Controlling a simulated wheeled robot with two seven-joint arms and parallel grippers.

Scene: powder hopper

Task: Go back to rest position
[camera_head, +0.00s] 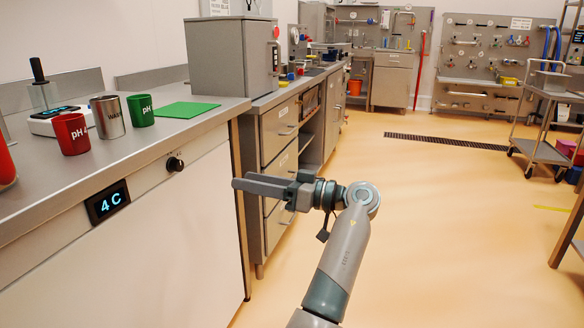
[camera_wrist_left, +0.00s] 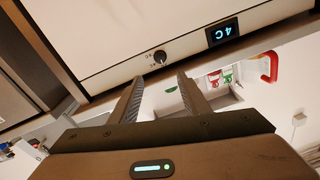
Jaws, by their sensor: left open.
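My left gripper (camera_head: 262,186) is in the middle of the head view, in front of the counter's drawers and pointing left. It also shows in the left wrist view (camera_wrist_left: 157,88), where its two fingers are apart with nothing between them. In that view the fingers point toward the white front panel (camera_wrist_left: 110,40) with a black knob (camera_wrist_left: 160,56) and a display (camera_wrist_left: 222,32) reading 4C. My right gripper is in neither view.
On the steel counter (camera_head: 190,130) stand a red pH cup (camera_head: 70,134), a steel cup (camera_head: 107,117), a green pH cup (camera_head: 140,110) and a green mat (camera_head: 186,109). A grey cabinet (camera_head: 228,58) stands behind. A cart (camera_head: 540,150) is at right. The middle floor is clear.

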